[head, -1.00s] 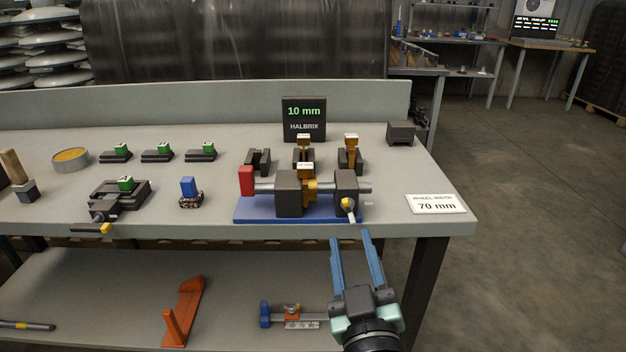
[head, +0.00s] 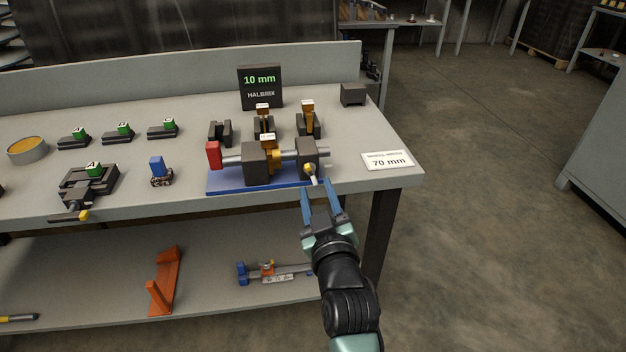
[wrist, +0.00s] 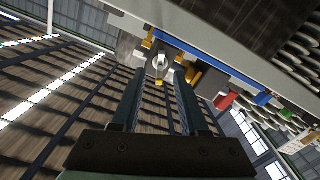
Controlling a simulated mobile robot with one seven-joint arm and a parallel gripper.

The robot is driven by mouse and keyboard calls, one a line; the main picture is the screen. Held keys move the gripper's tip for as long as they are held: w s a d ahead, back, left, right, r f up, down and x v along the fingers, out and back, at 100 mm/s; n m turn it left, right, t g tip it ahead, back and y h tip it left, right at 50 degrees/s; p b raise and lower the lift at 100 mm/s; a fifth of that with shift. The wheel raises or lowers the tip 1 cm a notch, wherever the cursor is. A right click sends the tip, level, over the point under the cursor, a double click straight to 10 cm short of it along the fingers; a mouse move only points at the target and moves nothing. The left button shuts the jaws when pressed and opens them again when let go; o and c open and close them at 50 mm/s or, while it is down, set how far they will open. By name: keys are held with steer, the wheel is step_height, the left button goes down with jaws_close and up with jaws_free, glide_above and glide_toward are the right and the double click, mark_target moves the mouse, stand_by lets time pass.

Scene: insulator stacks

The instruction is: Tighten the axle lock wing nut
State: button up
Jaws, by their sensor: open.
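The wing nut (head: 311,172), light grey with a yellow tip, sits on the front of the right dark block (head: 308,155) of the axle fixture. A grey axle (head: 231,162) runs through the fixture's two blocks and has a red end (head: 213,155) at left. The fixture stands on a blue base (head: 228,181) by the bench's front edge. My gripper (head: 318,187) is open and empty, its blue fingers pointing at the wing nut from the front and below. In the wrist view, the wing nut (wrist: 160,66) appears between the fingertips; a remaining gap in depth is hard to judge.
The bench front edge (head: 375,187) is close to my fingers. A 70 mm card (head: 388,161) lies to the right, and dark holders (head: 219,132) stand behind the fixture. The lower shelf bears an orange bracket (head: 165,280) and a blue-ended tool (head: 270,271).

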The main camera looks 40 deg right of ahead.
mark_target(313, 179)
steer(key=shift+x, duration=2)
jaws_close()
